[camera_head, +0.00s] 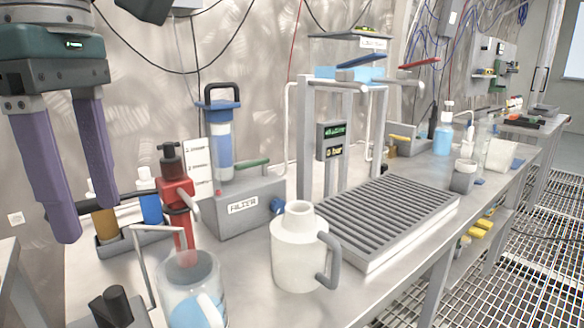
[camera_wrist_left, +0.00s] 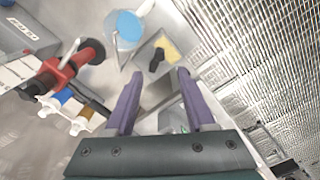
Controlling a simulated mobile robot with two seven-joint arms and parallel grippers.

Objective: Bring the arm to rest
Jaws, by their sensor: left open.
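My left gripper (camera_head: 88,222) hangs at the left of the head view, with its two purple fingers apart and pointing down. Nothing shows between them. It is raised in front of the wall, at the left end of the steel bench (camera_head: 240,262). In the left wrist view the open fingers (camera_wrist_left: 158,74) are empty, with the bench end and floor grating beyond them. My right gripper is not in view.
Near the left gripper are a red pump (camera_head: 176,196), bottles in a rack and a clear jug (camera_head: 190,285). A white jug (camera_head: 298,250) and ribbed tray (camera_head: 375,218) stand farther right. Floor grating (camera_head: 510,270) lies open beyond the bench.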

